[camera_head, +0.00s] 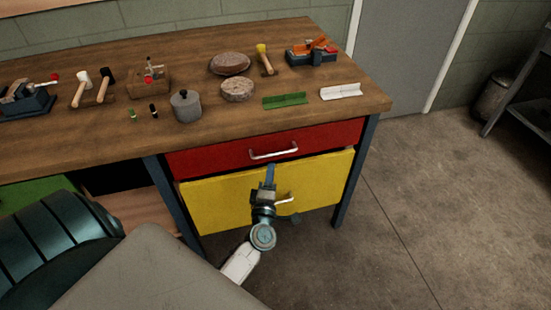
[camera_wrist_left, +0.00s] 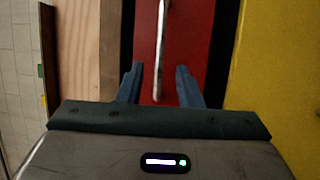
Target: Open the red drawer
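The red drawer (camera_head: 220,156) is under the tabletop's front edge and looks shut. Its silver bar handle (camera_head: 273,152) runs along the middle of its front. My left gripper (camera_head: 270,172) shows just below the handle in the head view, overlapping the yellow front. In the left wrist view my left gripper (camera_wrist_left: 160,72) is open, its two blue fingers apart. The handle (camera_wrist_left: 161,35) lies between and beyond the fingertips, against the red front (camera_wrist_left: 190,35). Whether a finger touches it I cannot tell. My right gripper is not in view.
A yellow front (camera_head: 225,205) with its own handle (camera_head: 284,199), partly hidden by my arm, is below the red drawer. The wooden tabletop (camera_head: 340,110) holds mallets, a grey pot (camera_head: 186,106), stones, brackets and clamps. Open floor (camera_head: 430,190) lies right of the bench.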

